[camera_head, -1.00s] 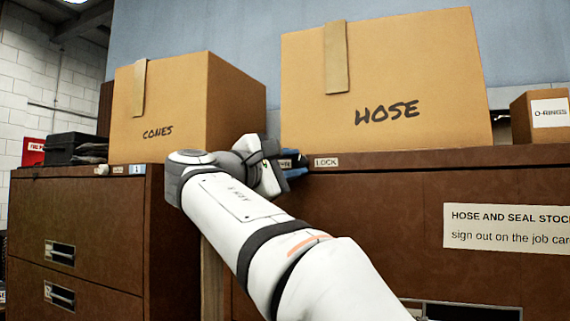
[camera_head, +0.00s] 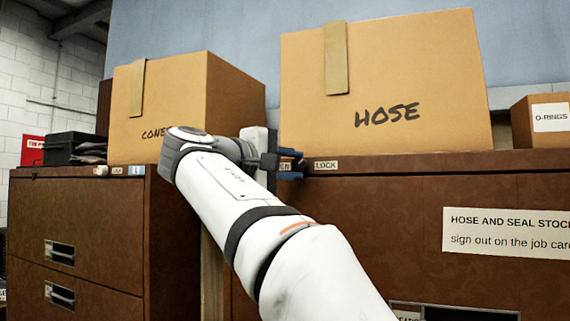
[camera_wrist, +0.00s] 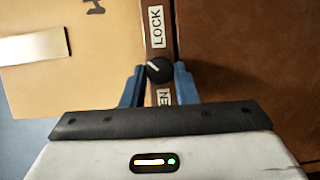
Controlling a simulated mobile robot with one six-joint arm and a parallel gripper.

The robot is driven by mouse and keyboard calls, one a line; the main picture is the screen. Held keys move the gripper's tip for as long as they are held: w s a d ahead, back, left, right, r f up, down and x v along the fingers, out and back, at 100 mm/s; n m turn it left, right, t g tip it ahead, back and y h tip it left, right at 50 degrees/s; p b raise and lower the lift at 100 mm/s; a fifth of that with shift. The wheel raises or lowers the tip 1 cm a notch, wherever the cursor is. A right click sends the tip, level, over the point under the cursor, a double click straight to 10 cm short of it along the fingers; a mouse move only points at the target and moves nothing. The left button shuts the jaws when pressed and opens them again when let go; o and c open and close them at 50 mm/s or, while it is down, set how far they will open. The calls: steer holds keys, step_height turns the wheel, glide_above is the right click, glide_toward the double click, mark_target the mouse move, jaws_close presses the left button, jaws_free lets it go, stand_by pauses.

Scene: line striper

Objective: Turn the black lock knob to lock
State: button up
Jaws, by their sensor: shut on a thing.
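The black lock knob (camera_wrist: 158,70) sits on the cabinet's brown top rail, with a white pointer mark slanting to the upper left in the wrist view. A LOCK label (camera_wrist: 157,27) is above it there, and a partly hidden label ending in "EN" (camera_wrist: 164,97) is below. My gripper (camera_wrist: 158,74) is shut on the knob, one blue finger on each side. In the head view my gripper (camera_head: 290,164) is at the rail's left end, left of the LOCK label (camera_head: 326,165); I cannot make out the knob there.
The HOSE box (camera_head: 400,70) stands on the brown cabinet (camera_head: 385,220) just above the rail. The CONES box (camera_head: 160,100) stands on the left cabinet (camera_head: 85,220). A smaller O-RINGS box (camera_head: 535,135) is at the far right.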

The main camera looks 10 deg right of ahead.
steer(key=shift+r, duration=0.15)
steer(key=o, duration=0.6)
steer(key=shift+w, duration=0.1)
steer(key=o, duration=0.3)
steer(key=shift+w, duration=0.1)
steer(key=shift+o, duration=0.4)
steer(key=b+v, duration=0.1)
steer(key=v, duration=0.6)
steer(key=shift+s+a, duration=0.3)
